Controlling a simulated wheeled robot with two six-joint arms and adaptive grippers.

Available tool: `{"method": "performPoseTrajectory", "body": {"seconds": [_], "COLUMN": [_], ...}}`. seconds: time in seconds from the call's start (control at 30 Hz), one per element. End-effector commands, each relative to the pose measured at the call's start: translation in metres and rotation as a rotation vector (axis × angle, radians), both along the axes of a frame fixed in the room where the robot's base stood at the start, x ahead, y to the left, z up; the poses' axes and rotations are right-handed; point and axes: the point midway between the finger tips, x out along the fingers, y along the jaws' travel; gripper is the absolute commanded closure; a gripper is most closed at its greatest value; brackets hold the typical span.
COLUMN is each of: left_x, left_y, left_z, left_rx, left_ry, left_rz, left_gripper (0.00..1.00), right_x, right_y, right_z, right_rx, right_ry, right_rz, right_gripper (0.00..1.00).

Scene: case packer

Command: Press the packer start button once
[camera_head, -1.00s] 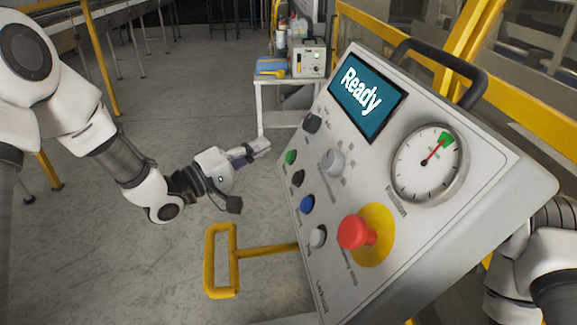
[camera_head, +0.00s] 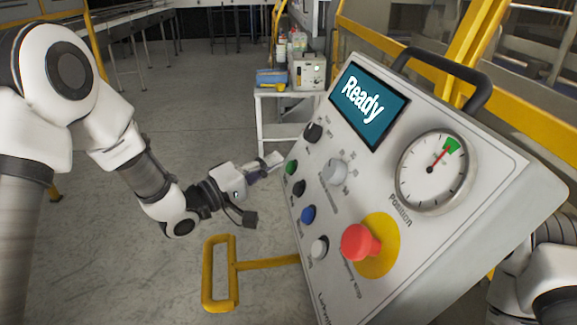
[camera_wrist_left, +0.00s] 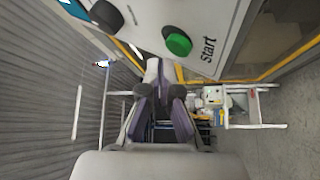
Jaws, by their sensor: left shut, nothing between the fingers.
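The control panel (camera_head: 445,235) is a tilted grey-white box with a screen (camera_head: 368,104) reading "Ready". The green start button (camera_head: 291,167) is on the panel's left edge; the left wrist view shows it large (camera_wrist_left: 178,45) beside the word "start". My left gripper (camera_head: 274,159) is shut and empty, its tip just left of the green button in the head view. In the left wrist view the fingertips (camera_wrist_left: 154,68) sit below and left of the button, apart from it in the picture. My right arm shows at lower right; its gripper is hidden.
Close to the green button are a black knob (camera_head: 313,132), a black button (camera_head: 298,188), a blue button (camera_head: 308,214) and a red emergency stop (camera_head: 360,242). A yellow handle (camera_head: 220,272) stands below left. A white side table (camera_head: 290,92) stands behind.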

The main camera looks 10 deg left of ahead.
Motion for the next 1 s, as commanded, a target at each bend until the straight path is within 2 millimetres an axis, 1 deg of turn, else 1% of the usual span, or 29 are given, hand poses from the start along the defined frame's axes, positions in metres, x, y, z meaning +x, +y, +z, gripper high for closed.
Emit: {"method": "performPoseTrajectory", "body": {"seconds": [0.67,1.0], "left_x": [0.0001,0.0025], "left_y": [-0.0001,-0.0069], "left_z": [-0.0002,-0.0041], "left_rx": [0.0,0.0], "left_ry": [0.0,0.0], "left_rz": [0.0,0.0], "left_gripper": [1.0,1.0], "right_x": [-0.0001,-0.0001], "right_y": [0.0,0.0], "right_z": [-0.0001,-0.0015], "right_rx": [0.0,0.0], "right_ry": [0.0,0.0], "right_rz": [0.0,0.0], "right_gripper": [0.57,0.57]}}
